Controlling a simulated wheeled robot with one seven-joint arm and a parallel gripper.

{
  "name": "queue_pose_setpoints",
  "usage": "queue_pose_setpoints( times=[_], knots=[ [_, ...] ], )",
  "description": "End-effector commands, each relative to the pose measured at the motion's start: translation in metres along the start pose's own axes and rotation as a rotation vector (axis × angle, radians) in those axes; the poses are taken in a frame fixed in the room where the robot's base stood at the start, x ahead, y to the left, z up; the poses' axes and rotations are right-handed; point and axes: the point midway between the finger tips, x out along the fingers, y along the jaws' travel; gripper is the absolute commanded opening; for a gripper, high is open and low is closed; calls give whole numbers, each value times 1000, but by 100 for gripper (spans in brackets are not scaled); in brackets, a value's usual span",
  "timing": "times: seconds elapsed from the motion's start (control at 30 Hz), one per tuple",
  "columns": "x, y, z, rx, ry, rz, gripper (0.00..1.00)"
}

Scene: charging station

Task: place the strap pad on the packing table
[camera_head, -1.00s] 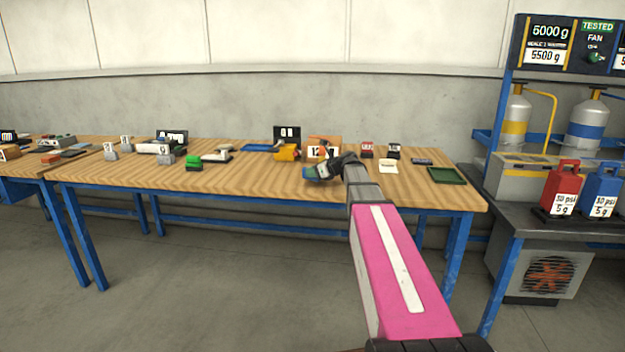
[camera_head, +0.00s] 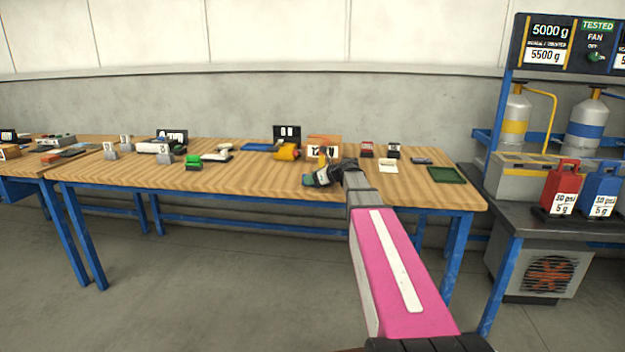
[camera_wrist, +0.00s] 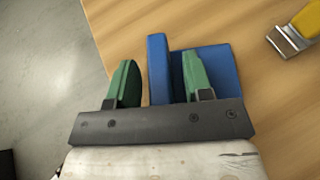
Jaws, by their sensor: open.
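In the wrist view a blue piece (camera_wrist: 217,68), which seems to be the strap pad, lies on the wooden packing table (camera_wrist: 128,22). It has a narrow raised strip on its left and a flatter part on its right. My gripper (camera_wrist: 160,78) is open, with its green fingers on either side of the narrow strip. The right finger covers some of the flatter part. I cannot tell if either finger touches it. In the head view my gripper (camera_head: 318,179) is low over the front of the table (camera_head: 260,181), and the blue piece is not clearly visible there.
A yellow-handled tool with a metal end (camera_wrist: 287,38) lies to the right. An orange box (camera_head: 327,141), a yellow item (camera_head: 287,152) and a black sign (camera_head: 287,133) stand behind my gripper. A green tray (camera_head: 446,175) is at the right.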

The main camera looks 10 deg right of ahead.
Motion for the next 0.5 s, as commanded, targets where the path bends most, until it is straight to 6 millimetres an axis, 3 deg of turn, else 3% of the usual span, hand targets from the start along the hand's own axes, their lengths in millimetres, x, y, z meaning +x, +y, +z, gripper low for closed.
queue_pose_setpoints(
  times=[0.17, 0.5],
  knots=[
    [-15, 0, 2, 0, 0, -2, 46],
    [-82, 1, 2, 0, 0, -2, 46]
  ],
)
